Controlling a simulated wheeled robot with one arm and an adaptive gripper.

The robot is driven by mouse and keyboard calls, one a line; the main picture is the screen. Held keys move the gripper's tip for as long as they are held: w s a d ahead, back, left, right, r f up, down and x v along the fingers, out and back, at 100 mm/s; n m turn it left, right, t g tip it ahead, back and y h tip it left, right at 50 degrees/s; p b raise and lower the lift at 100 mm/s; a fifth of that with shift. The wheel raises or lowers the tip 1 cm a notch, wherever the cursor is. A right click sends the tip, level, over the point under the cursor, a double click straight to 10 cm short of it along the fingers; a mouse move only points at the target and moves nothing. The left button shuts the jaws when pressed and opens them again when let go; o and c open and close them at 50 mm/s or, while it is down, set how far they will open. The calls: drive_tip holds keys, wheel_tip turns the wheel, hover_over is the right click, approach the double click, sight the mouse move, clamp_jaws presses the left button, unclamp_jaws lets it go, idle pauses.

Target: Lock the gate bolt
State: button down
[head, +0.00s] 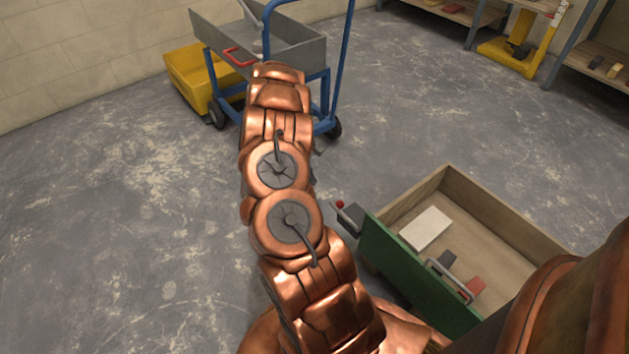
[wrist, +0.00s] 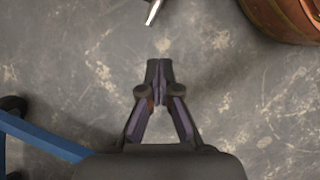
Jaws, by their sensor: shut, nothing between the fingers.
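A bolt (head: 349,215) with a grey body and a red knob sits at the left end of the green gate panel (head: 405,265) on a wooden box. How far the bolt is slid is too small to tell. My gripper (wrist: 159,78) shows in the wrist view with its fingers together and empty, above bare floor. In the head view my copper arm reaches away towards the cart and hides the gripper. The gripper is well apart from the bolt. A shiny metal rod end (wrist: 153,12) shows at the top of the wrist view; I cannot tell what it belongs to.
A grey tray cart (head: 300,55) with a blue frame and a red handle stands beyond my arm, beside a yellow tub (head: 190,75). The wooden box (head: 500,215) holds a white block (head: 425,228) and smaller items. Shelves stand at the back right. The middle floor is clear.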

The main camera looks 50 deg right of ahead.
sight(340, 207)
drive_tip(key=s+d+f+b, duration=0.1)
drive_tip(key=s+f+b, duration=0.2)
drive_tip(key=s+f, duration=0.3)
drive_tip(key=shift+s+d+f, duration=0.15)
drive_tip(key=shift+s+d, duration=0.05)
drive_tip(key=shift+s, duration=0.4)
drive_tip(key=shift+s+r+p, duration=0.25)
drive_tip(key=shift+s+p, duration=0.25)
drive_tip(key=shift+p, duration=0.05)
drive_tip(key=s+p, duration=0.1)
drive_tip(key=s+a+p, duration=0.1)
drive_tip(key=p, duration=0.1)
drive_tip(key=shift+s, duration=0.3)
drive_tip(key=shift+s+a+f+p, duration=0.15)
drive_tip(key=shift+s+p, duration=0.2)
drive_tip(key=shift+s, duration=0.3)
drive_tip(key=shift+s+f, duration=0.1)
